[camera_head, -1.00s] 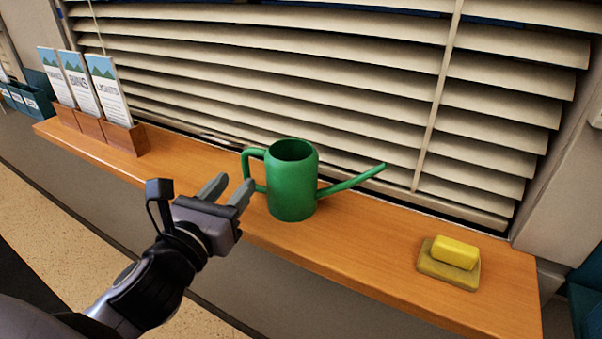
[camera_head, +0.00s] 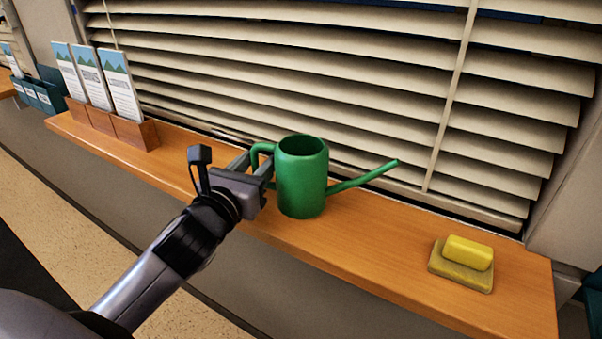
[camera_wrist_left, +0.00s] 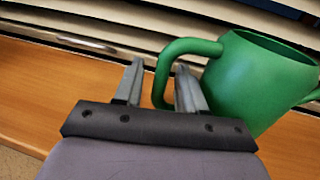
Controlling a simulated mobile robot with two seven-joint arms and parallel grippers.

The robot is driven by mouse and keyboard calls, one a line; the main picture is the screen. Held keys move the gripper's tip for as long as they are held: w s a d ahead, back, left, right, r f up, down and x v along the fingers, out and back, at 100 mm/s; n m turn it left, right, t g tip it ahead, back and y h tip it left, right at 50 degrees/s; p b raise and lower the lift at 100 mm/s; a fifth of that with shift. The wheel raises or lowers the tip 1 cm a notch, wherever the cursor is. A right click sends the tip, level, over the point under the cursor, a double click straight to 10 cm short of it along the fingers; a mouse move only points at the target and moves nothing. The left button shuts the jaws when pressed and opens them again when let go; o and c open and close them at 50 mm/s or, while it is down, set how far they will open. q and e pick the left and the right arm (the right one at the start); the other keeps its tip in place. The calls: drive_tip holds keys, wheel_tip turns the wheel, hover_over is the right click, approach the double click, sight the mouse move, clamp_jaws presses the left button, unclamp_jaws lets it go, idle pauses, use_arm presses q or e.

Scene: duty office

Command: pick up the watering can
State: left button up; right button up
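The green watering can (camera_head: 301,182) stands upright on the wooden sill, its handle to the left and its spout pointing right. In the left wrist view the can (camera_wrist_left: 258,80) fills the upper right. My left gripper (camera_head: 254,161) is at the handle side of the can. In the left wrist view the left gripper (camera_wrist_left: 158,82) is open, and the handle (camera_wrist_left: 166,68) shows between and beyond its two fingers. I cannot tell whether a finger touches the handle. My right gripper is not in view.
The wooden sill (camera_head: 370,246) runs along the window blinds (camera_head: 300,75). A yellow sponge (camera_head: 468,253) lies on a dish (camera_head: 459,274) to the right. A wooden brochure holder (camera_head: 135,134) stands at the left. The sill between can and sponge is clear.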

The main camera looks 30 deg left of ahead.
use_arm(q)
clamp_jaws()
drive_tip(key=shift+r, duration=0.1)
drive_tip(key=shift+r, duration=0.1)
